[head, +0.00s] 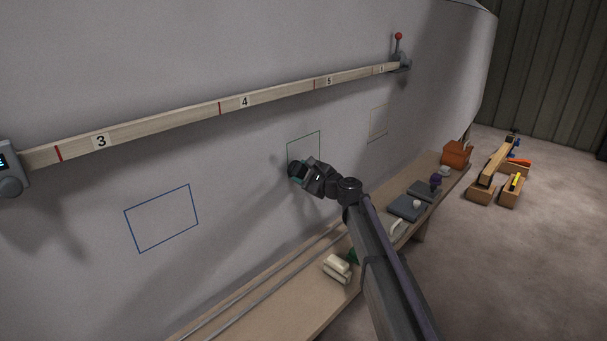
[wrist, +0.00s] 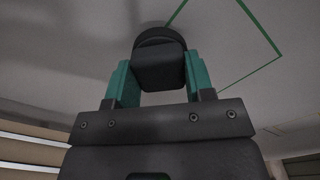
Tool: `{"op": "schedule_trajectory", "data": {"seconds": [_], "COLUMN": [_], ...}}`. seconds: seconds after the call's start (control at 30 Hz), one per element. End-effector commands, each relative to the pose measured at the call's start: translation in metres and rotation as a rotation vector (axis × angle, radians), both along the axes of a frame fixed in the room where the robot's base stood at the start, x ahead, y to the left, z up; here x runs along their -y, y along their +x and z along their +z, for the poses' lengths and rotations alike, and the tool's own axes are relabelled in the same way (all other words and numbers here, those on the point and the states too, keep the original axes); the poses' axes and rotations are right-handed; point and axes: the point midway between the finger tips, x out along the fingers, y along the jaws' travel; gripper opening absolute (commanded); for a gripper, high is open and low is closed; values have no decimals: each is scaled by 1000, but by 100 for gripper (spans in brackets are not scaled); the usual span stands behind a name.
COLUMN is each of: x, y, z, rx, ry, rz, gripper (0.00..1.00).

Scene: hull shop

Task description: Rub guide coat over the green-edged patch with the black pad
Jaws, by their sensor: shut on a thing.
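The green-edged patch (head: 306,146) is a thin green outline on the grey hull wall, right of the blue-edged patch. In the wrist view its green line (wrist: 262,67) runs to the upper right of the pad. My gripper (head: 297,173) is at the lower left corner of the patch in the head view. Its teal fingers are shut on the black pad (wrist: 158,62), a dark round-faced block with a handle. The pad's face is against or very near the hull; I cannot tell which. My gripper hides the patch's lower part in the head view.
A numbered wooden batten (head: 200,112) crosses the hull above the patches. A blue-edged patch (head: 162,218) and a tan-edged patch (head: 379,123) flank the green one. A bench (head: 270,305) below carries cream blocks (head: 337,268), dark trays (head: 408,208) and an orange box (head: 456,153).

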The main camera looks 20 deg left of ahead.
Motion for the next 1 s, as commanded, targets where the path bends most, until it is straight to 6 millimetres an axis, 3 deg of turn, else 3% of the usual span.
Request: {"op": "schedule_trajectory", "data": {"seconds": [1.0], "x": [-17], "y": [7], "z": [-1], "rx": [0], "ry": [0], "rz": [0], "gripper": [28]}}
